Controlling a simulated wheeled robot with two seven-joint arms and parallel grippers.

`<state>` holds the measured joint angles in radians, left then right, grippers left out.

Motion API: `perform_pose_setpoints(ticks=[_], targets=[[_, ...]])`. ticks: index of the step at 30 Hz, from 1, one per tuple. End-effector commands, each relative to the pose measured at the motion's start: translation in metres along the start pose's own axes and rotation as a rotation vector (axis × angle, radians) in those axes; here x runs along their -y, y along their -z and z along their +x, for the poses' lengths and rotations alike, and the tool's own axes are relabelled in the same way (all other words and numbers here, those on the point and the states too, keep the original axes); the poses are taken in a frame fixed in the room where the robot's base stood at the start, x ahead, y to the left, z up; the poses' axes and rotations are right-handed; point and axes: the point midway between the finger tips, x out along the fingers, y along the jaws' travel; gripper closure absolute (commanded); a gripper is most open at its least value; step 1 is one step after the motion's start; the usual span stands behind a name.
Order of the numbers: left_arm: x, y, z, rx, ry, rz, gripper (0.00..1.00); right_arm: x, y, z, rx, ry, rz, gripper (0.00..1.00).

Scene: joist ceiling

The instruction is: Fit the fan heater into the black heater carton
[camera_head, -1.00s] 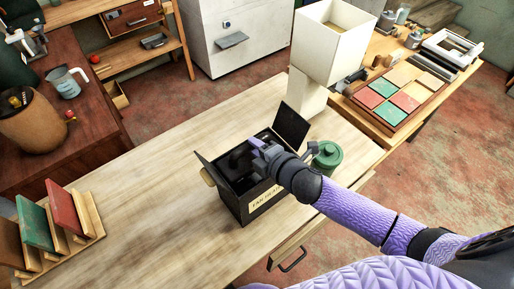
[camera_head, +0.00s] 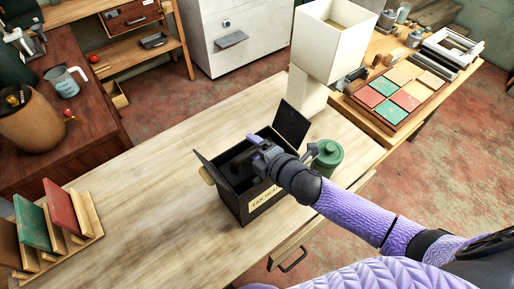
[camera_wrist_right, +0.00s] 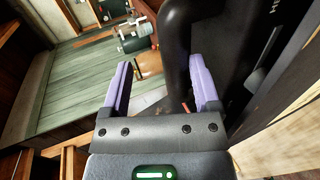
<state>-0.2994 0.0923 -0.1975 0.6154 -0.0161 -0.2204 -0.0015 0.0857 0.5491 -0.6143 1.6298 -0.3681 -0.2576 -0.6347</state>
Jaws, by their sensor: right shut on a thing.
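The black heater carton (camera_head: 237,207) stands on the light wooden table with its flaps open and a pale label on its front. The black fan heater (camera_head: 243,163) is inside the carton, dark against dark, so its lower part is hidden. My right gripper (camera_head: 256,143) is over the carton opening, shut on the heater. In the right wrist view, the purple fingers (camera_wrist_right: 160,88) have a curved black part of the heater (camera_wrist_right: 179,45) beside and behind the right finger. My left gripper is not in view.
A green lidded jar (camera_head: 327,158) stands right of the carton, close to my right arm. A white box-shaped lamp (camera_head: 330,45) stands behind. A wooden rack (camera_head: 75,240) with coloured boards is at front left. The table's left-middle (camera_head: 150,185) is clear.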

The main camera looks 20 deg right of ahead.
Motion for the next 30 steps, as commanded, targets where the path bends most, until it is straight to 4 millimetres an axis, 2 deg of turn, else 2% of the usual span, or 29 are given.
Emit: perform_pose_setpoints(ticks=[4, 7, 11, 15, 18, 21, 28, 30], targets=[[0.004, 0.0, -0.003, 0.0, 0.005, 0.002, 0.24, -0.006, 0.0, -0.001, -0.001, -0.005, -0.001, 0.3], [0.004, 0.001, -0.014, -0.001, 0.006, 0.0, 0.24, -0.019, 0.0, -0.007, -0.002, -0.006, -0.002, 0.3], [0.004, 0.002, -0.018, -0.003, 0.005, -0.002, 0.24, -0.015, 0.001, -0.038, -0.002, -0.002, 0.0, 0.3], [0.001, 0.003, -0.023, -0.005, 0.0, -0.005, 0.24, -0.013, 0.001, -0.079, -0.002, 0.0, 0.001, 0.3], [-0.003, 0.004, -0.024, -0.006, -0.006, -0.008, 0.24, -0.013, 0.001, -0.102, -0.002, 0.0, 0.001, 0.3], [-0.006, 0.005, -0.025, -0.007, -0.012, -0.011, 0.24, -0.011, 0.0, -0.116, 0.0, 0.0, 0.002, 0.3], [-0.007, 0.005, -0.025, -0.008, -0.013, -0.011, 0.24, -0.011, 0.0, -0.124, 0.001, -0.001, 0.002, 0.3], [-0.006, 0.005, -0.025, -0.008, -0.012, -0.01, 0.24, 0.004, -0.009, -0.121, 0.032, 0.032, 0.049, 0.3]])
